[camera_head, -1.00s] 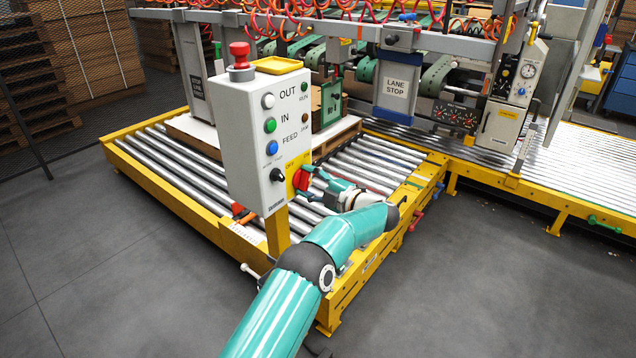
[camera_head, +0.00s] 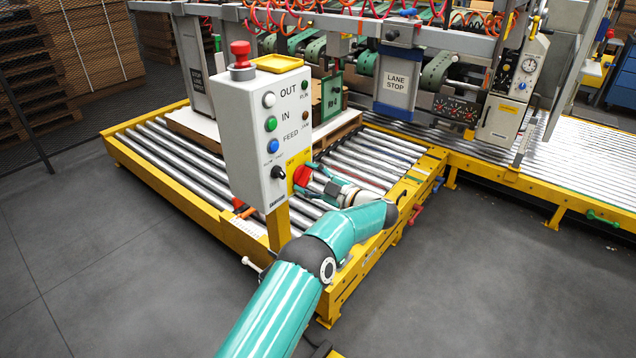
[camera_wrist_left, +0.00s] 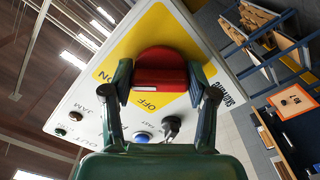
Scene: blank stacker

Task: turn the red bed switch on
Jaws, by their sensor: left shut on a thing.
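The red bed switch (camera_head: 302,176) is a red handle on a yellow plate (camera_head: 292,161) on the right side of the grey control box (camera_head: 258,140). My left gripper (camera_head: 311,181) reaches it from the right. In the left wrist view the red switch (camera_wrist_left: 160,72) sits between the two fingers of my left gripper (camera_wrist_left: 160,86), one on each side. The gripper is shut on it. The plate (camera_wrist_left: 140,48) reads OFF below the handle and ON to its left. I cannot tell which mark the handle points at. My right gripper is not in view.
The box front carries white, green and blue buttons and a black knob (camera_head: 278,172). A red mushroom button (camera_head: 240,52) and a yellow tray (camera_head: 279,64) are on top. The roller bed (camera_head: 180,165) lies behind the box. Grey floor (camera_head: 480,270) is clear at the right.

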